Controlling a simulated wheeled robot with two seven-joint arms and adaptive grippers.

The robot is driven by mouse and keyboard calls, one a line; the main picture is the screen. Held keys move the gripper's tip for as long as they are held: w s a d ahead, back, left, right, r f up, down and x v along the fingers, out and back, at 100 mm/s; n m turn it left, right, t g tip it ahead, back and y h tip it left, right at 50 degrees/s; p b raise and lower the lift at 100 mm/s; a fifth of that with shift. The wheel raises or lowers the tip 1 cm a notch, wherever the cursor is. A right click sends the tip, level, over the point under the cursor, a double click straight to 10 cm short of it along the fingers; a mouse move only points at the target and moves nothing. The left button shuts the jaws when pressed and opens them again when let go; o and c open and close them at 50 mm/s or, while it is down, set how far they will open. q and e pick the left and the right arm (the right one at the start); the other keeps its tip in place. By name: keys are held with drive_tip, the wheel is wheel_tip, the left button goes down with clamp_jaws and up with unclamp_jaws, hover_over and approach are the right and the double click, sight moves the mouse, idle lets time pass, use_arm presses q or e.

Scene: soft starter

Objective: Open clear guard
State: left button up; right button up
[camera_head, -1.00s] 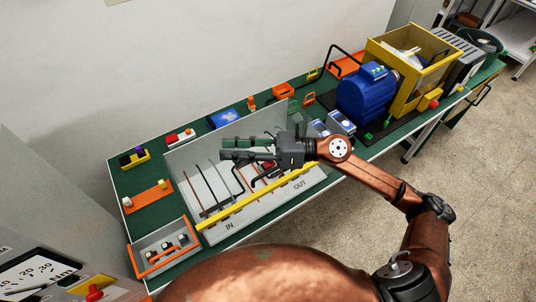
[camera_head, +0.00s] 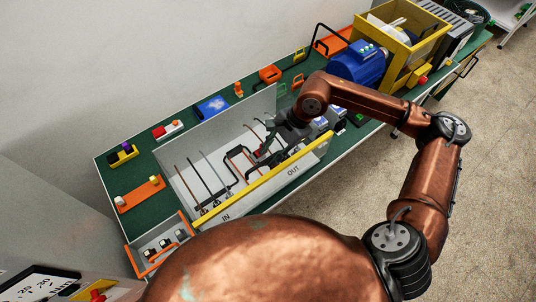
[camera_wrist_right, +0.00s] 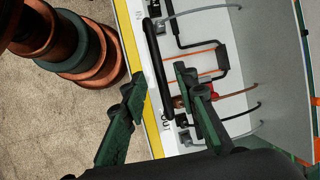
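The soft starter is a white open-fronted box (camera_head: 210,178) with a yellow front edge (camera_head: 262,178) and IN and OUT labels. I cannot clearly make out the guard's transparent sheet. A black bar-shaped handle (camera_head: 232,160) stands over the box; in the right wrist view, a long black bar (camera_wrist_right: 160,75) runs beside the yellow edge. My right gripper (camera_head: 266,150) reaches down over the OUT end. In the right wrist view its two green fingers (camera_wrist_right: 158,76) are apart, with the bar in the gap between them; contact is not visible. My left gripper is out of view.
Upright wires stand inside the box before a grey back panel (camera_head: 258,108). A blue motor (camera_head: 357,62) and yellow frame (camera_head: 412,28) stand at the right. Several small controls line the green bench (camera_head: 140,205).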

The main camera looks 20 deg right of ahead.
drive_tip(key=shift+x, duration=0.95)
drive_tip(key=shift+c, duration=0.3)
clamp_jaws()
